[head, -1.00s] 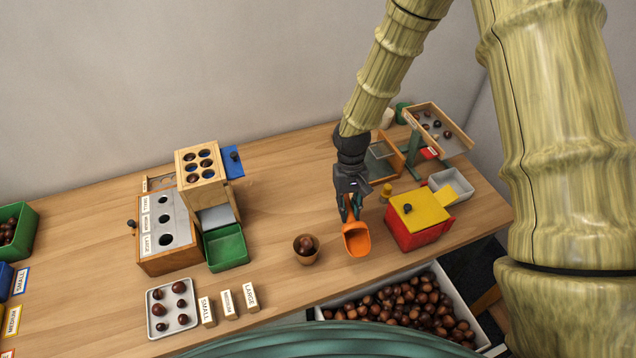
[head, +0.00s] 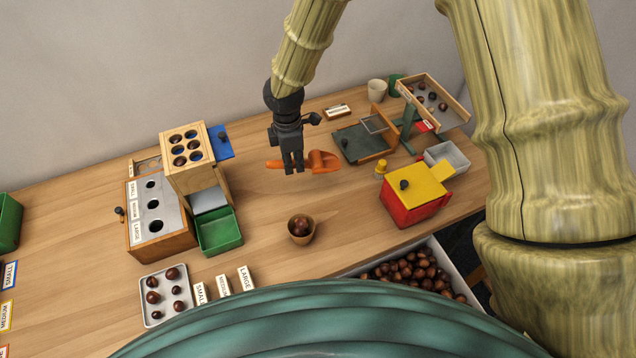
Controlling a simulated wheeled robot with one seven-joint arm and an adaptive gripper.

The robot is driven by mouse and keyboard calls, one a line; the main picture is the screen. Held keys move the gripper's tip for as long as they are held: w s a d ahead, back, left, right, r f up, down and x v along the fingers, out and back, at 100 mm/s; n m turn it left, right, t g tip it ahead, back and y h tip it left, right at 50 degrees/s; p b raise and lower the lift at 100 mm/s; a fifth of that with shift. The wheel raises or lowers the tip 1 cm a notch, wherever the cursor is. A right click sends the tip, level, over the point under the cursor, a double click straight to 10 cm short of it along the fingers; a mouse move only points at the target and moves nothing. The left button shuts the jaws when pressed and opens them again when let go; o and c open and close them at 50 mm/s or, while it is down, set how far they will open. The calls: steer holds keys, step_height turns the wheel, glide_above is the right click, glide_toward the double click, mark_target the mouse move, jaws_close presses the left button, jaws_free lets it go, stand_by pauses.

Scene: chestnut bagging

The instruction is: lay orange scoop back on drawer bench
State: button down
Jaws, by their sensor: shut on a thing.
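The orange scoop (head: 322,162) is in my gripper (head: 293,168), which is shut on its handle. The scoop is roughly level, with its bowl to the right and its handle end showing to the left of the fingers. It appears to be above the middle back of the wooden bench (head: 262,205); the exact gap below it is hard to judge. The inside of the scoop looks empty from here. A drawer (head: 352,275) full of chestnuts is at the bench's front edge, partly hidden by my body.
A wooden cup (head: 302,238) holding chestnuts stands in front of the scoop. A wooden sorter with a green tray (head: 220,232) is at left. A red box with yellow lid (head: 415,195) is at right.

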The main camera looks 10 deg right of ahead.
steer(key=shift+w+a+r+n, duration=0.15)
steer(key=shift+a+n, duration=0.4)
steer(key=shift+n, duration=0.45)
steer(key=shift+f+p, duration=1.1)
steer(key=shift+f, duration=3.85)
steer(key=shift+f, duration=0.15)
steer(key=c, duration=1.3)
jaws_free()
steer(key=shift+a+r+b, duration=0.1)
steer(key=shift+r+b, duration=0.95)
steer(key=shift+r, duration=5.15)
